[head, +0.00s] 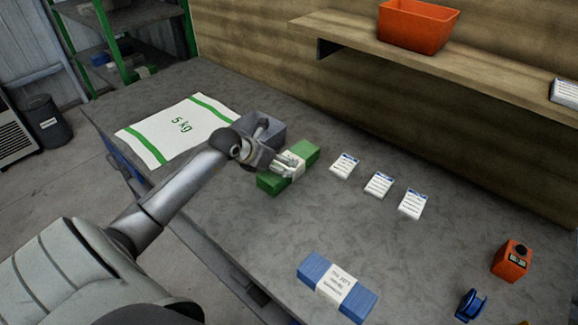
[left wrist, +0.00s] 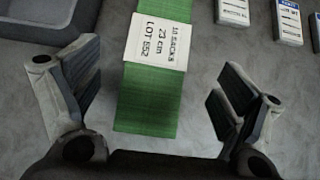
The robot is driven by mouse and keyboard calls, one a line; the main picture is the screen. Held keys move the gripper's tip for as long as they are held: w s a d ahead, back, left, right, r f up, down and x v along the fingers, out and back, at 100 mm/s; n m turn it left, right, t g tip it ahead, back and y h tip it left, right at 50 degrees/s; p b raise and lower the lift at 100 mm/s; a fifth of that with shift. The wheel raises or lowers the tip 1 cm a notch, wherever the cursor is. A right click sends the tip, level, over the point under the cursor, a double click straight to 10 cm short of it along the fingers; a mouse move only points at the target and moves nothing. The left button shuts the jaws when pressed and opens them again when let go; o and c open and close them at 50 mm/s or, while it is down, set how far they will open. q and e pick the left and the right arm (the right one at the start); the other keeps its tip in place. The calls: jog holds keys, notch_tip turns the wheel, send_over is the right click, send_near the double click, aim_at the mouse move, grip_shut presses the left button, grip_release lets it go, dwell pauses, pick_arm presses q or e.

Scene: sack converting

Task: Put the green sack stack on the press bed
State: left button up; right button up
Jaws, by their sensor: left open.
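The green sack stack (head: 305,152) lies on the grey table with a white paper band around its middle. My right gripper is not in view.
A white "5 kg" sack (head: 178,130) with green stripes lies flat at left. Three small labelled cards (head: 379,184) lie right of the stack. A blue banded stack (head: 337,287), an orange device (head: 511,261) and a blue object (head: 470,305) are nearer. An orange bin (head: 418,27) sits on the shelf.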

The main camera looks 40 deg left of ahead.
aim_at(306, 153)
pick_arm(q)
jog(key=shift+p+x, duration=0.65)
jog(key=shift+x, duration=3.6)
jog(key=shift+a, duration=0.1)
jog(key=shift+r, duration=0.1)
jog(key=c, duration=1.3)
jog(key=shift+w, duration=0.1)
jog(key=shift+c, duration=1.1)
jog(key=shift+r, duration=0.15)
